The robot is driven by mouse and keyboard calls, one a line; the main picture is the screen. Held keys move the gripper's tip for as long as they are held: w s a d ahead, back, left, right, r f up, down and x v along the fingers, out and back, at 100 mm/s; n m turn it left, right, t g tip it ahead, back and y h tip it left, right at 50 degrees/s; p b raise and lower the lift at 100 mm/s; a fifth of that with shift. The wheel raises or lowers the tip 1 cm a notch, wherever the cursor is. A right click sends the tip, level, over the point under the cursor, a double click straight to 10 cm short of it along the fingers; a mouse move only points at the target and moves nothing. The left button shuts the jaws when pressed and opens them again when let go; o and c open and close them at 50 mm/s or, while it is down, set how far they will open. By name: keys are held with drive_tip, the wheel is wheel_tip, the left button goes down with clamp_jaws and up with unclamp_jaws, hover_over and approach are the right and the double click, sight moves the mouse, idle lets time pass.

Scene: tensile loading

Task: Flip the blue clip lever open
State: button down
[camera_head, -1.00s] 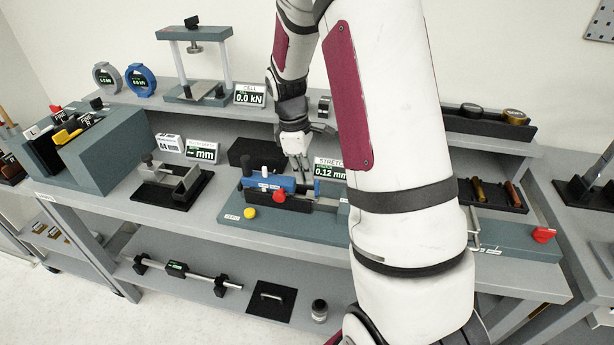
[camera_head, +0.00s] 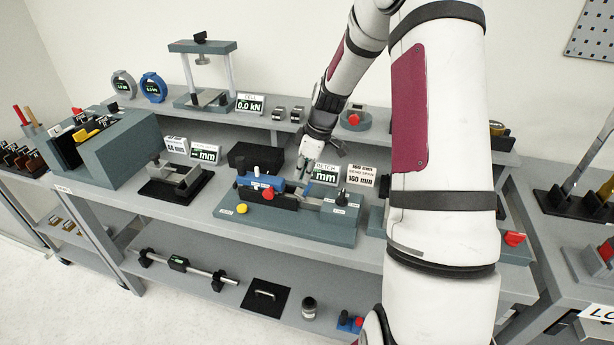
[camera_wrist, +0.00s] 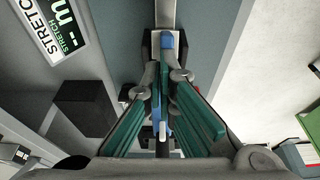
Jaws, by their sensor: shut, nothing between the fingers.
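The stretch fixture is a long teal-grey base (camera_head: 290,229) on the bench. A blue body (camera_head: 262,183) with white marks sits on its left half, above a dark bar. A smaller blue piece (camera_head: 306,185), perhaps the clip lever, is near the middle; its exact shape is too small to tell. In the wrist view a blue piece (camera_wrist: 167,41) lies beyond the fingertips, and more blue shows between the fingers. My gripper (camera_head: 301,171) is shut and empty, pointing down over the fixture by the smaller blue piece. I cannot tell whether it touches.
The stretch display (camera_head: 325,173) stands close behind my gripper, partly hidden. A black block (camera_head: 256,157) stands behind the blue body. A red knob (camera_head: 267,195) and a yellow knob (camera_head: 242,208) are at the fixture's front. A 160 mm sign (camera_head: 361,175) stands to the right.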

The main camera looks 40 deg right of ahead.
drive_tip(key=shift+s+d, duration=0.15)
drive_tip(key=shift+s, duration=0.1)
drive_tip(key=shift+s+d+p, duration=0.55)
drive_tip(key=shift+s+p, duration=0.2)
drive_tip(key=shift+p, duration=0.45)
drive_tip(key=shift+f, duration=0.1)
drive_tip(key=shift+r+p, duration=0.35)
drive_tip(key=shift+r, duration=0.45)
